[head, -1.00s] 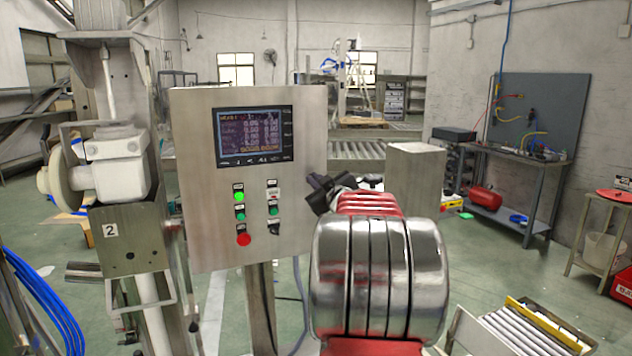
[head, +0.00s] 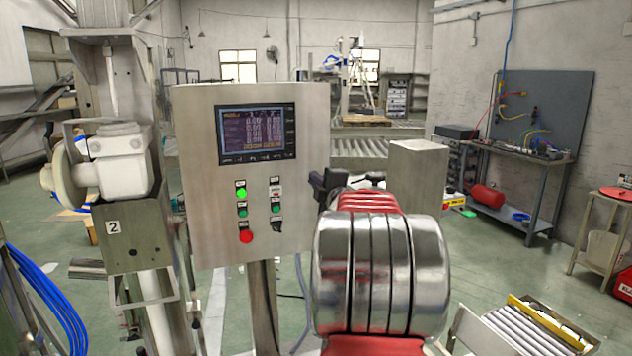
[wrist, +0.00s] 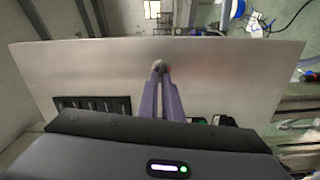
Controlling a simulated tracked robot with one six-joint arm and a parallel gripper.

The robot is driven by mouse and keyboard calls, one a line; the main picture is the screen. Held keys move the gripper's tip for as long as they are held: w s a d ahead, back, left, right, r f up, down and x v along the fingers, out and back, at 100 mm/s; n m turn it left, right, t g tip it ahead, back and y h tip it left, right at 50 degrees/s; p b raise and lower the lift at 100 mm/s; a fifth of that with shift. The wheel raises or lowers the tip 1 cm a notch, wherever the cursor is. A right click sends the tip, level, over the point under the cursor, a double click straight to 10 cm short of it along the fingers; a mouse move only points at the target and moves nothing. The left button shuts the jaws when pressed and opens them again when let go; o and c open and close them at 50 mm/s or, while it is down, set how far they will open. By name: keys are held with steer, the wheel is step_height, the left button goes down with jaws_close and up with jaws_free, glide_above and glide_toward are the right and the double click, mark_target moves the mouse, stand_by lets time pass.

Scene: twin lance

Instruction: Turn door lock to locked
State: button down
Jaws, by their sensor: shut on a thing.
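The door lock (wrist: 161,65) shows in the wrist view as a small, round, grey knob on the bare metal face of the cabinet (wrist: 90,70). My gripper (wrist: 160,72) has its two purple fingers close together, with their tips shut on the knob. The fingertips cover much of it, so its turned position cannot be told. In the head view, the dark body of my gripper shows beside the right edge of the control cabinet (head: 202,200), beyond my arm. The lock and fingertips cannot be made out there.
The cabinet carries a lit screen (head: 255,132), with several buttons and a red button (head: 246,236) below. A white machine unit (head: 122,165) stands at the left. A workbench (head: 520,155) stands at the right.

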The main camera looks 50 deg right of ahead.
steer(key=shift+w+a+f+n, duration=0.1)
steer(key=shift+f+n, duration=0.2)
steer(key=shift+n, duration=0.7)
steer(key=c, duration=1.9)
jaws_free()
steer(key=shift+c, duration=0.2)
steer(key=shift+r, duration=0.1)
steer(key=v, duration=1.3)
steer(key=shift+s+a, duration=0.15)
steer(key=shift+s, duration=0.2)
